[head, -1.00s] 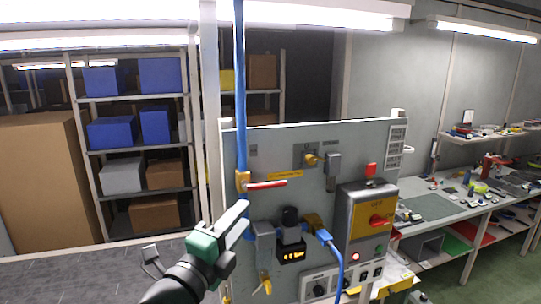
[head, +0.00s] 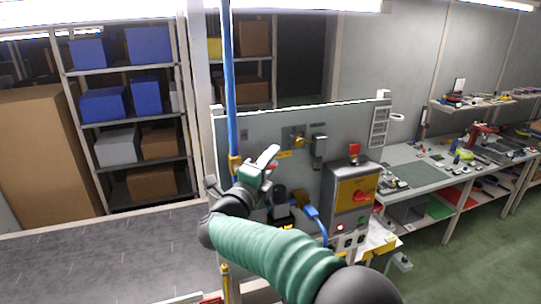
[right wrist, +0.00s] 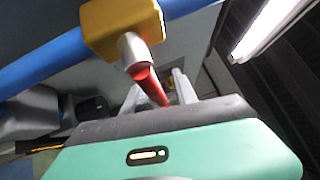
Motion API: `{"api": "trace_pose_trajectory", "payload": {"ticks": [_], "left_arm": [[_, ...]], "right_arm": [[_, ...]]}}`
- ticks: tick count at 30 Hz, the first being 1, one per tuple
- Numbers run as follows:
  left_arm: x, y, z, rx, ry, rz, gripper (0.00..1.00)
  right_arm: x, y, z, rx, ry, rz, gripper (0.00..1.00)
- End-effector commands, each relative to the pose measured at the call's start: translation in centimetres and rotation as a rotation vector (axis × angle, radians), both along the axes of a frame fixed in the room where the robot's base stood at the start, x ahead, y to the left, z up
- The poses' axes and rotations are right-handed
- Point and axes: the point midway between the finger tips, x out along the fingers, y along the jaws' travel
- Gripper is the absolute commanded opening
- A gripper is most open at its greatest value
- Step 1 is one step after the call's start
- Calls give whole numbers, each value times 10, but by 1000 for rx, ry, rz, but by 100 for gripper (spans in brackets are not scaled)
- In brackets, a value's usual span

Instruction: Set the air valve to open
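The air valve has a brass-yellow body (head: 235,166) on a vertical blue pipe (head: 230,90) at the panel's left side. Its red lever (head: 272,166) is mostly hidden by my right gripper in the head view. In the right wrist view the yellow body (right wrist: 122,25) sits on the blue pipe, and the red lever (right wrist: 148,82) points away from it, crosswise to the pipe. My right gripper (head: 268,157) is at the lever. Its fingers (right wrist: 158,95) are apart, with the lever between them and a gap on the right side. My left gripper is not in view.
A workbench (head: 405,155) stands to the right. Shelves with boxes (head: 105,103) stand behind at left.

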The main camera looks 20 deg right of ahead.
Motion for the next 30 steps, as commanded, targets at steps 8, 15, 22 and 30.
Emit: {"api": "trace_pose_trajectory", "payload": {"ticks": [8,15,22,30], "left_arm": [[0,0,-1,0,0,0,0],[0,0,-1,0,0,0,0],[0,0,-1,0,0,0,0],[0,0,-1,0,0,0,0]], "right_arm": [[2,0,-2,0,1,0,22],[1,0,-2,0,3,0,0],[1,0,-3,1,5,-1,0],[1,0,-5,1,8,-1,0]]}}
